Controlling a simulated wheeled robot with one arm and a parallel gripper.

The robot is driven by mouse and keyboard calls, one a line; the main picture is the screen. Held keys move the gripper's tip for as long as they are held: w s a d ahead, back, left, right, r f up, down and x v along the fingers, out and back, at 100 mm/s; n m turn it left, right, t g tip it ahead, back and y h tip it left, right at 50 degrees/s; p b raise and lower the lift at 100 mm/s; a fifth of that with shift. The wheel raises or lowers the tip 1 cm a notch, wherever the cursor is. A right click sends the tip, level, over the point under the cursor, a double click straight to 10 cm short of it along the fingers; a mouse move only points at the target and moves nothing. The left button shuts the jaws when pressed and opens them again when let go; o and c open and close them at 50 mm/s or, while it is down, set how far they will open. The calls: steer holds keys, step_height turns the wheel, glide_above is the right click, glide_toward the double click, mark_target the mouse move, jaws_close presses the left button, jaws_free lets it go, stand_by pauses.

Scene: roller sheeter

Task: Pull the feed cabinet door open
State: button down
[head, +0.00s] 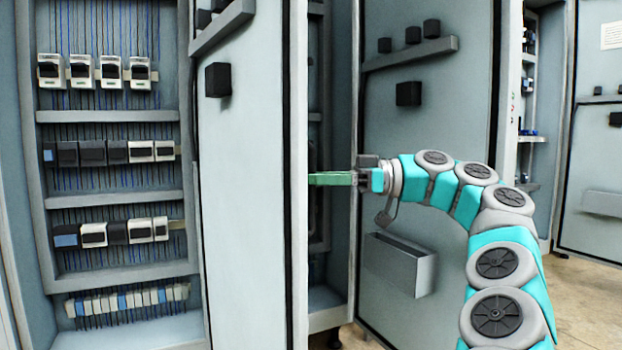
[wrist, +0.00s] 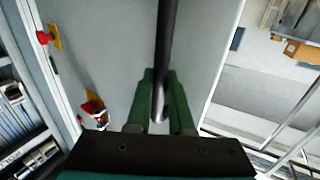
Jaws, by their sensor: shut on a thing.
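The door (head: 245,200) that my gripper holds stands swung out from the left cabinet, its grey inner face toward the head camera. My gripper (head: 314,180) reaches in from the right, at the door's free edge. In the wrist view, the green fingers (wrist: 161,100) are shut around a dark bar handle (wrist: 164,50) on the door's outer face (wrist: 115,45). The handle is hidden behind the door edge in the head view. The outer face carries a red button on yellow (wrist: 44,37) and a red and yellow switch (wrist: 93,108).
The left cabinet (head: 115,115) is open, showing rows of breakers and wiring. Another open door (head: 430,150), with a grey pocket (head: 400,265), stands behind my arm. More cabinets stand at far right, with some bare floor (head: 580,290) before them.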

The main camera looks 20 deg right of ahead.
steer(key=c, duration=0.8)
jaws_free()
